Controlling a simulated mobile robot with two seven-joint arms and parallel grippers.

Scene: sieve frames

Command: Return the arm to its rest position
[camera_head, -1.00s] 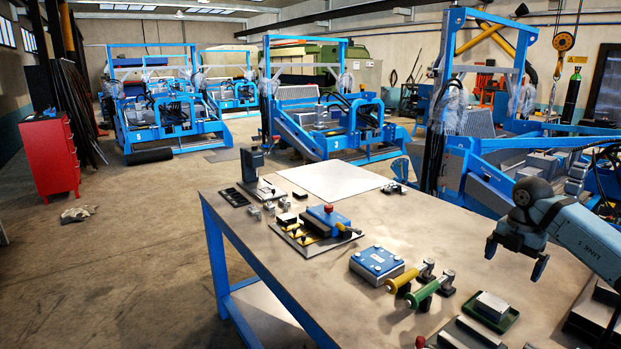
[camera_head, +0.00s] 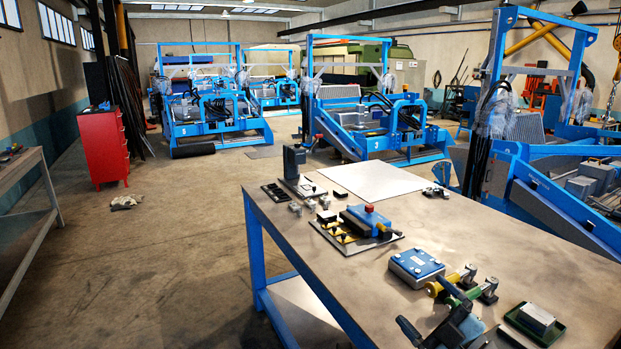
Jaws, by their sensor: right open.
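My right gripper (camera_head: 422,301) shows at the bottom edge of the head view, low over the near part of the workbench (camera_head: 490,235). Its dark fingers are apart and I see nothing held between them. The rest of my right arm is cut off by the frame edge. A yellow-handled tool (camera_head: 446,284) and a green-handled tool (camera_head: 474,293) lie beside the gripper, partly overlapped by it in the picture. I cannot tell whether it touches them. My left gripper is out of view.
A blue block (camera_head: 416,265), a fixture with a red knob (camera_head: 368,219) and a green tray (camera_head: 515,322) holding a metal block sit on the bench. A white sheet (camera_head: 365,180) lies behind. A red cabinet (camera_head: 102,148) stands far left.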

